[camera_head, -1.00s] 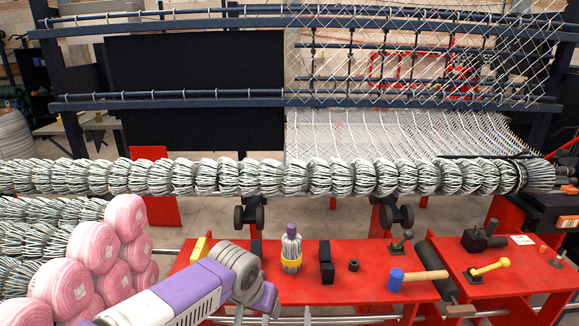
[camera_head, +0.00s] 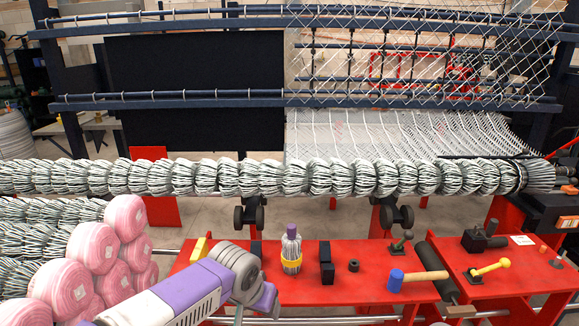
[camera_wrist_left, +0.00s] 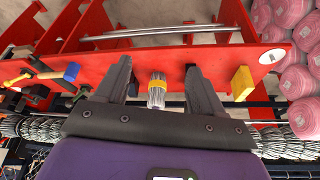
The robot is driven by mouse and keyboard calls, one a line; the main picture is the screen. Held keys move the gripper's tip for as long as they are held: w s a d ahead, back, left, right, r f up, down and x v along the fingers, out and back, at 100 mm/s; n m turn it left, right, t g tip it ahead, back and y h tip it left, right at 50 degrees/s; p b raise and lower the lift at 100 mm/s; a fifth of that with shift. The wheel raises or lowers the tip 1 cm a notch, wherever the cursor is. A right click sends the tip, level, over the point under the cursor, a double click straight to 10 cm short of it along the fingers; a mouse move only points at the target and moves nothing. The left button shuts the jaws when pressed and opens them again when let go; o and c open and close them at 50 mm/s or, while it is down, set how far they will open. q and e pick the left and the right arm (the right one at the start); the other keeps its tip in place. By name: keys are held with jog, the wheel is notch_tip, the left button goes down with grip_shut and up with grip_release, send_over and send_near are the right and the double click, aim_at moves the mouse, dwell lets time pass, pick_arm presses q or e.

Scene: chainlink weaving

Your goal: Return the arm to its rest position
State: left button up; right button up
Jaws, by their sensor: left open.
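My left arm comes in from the lower left in the head view, over the front edge of the red table (camera_head: 340,288). Its gripper cannot be made out there. In the left wrist view my left gripper (camera_wrist_left: 157,66) is open, with two dark fingers spread apart and nothing clamped. A bundle of grey wires with a yellow band (camera_head: 291,262) stands upright on the table. In the wrist view the bundle (camera_wrist_left: 156,98) appears in the gap between the fingers, and both fingers look clear of it. My right gripper is not in view.
A blue-headed hammer (camera_head: 397,280), a black block (camera_head: 326,270) and a yellow block (camera_head: 199,250) are on the table. Pink rolls (camera_head: 92,247) are stacked at left. A long row of wire coils (camera_head: 300,178) runs behind, below the mesh frame (camera_head: 400,55).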

pick_arm(q)
jog(key=s+a+f+n+g+h, duration=0.1)
jog(key=s+f+g, duration=0.15)
jog(key=f, duration=1.35)
jog(key=s+a+f+n+g+h, duration=0.15)
jog(key=s+f, duration=0.25)
jog(key=f, duration=1.1)
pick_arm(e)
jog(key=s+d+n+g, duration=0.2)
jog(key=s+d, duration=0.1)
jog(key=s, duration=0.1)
pick_arm(q)
jog(key=s+f+n, duration=0.4)
jog(key=s+f, duration=0.6)
jog(key=s, duration=0.3)
notch_tip(320, 180, up, 7)
jog(key=p, duration=0.7)
jog(key=shift+s+a+r+p, duration=0.15)
jog(key=shift+a+p, duration=0.15)
jog(key=shift+p, duration=0.1)
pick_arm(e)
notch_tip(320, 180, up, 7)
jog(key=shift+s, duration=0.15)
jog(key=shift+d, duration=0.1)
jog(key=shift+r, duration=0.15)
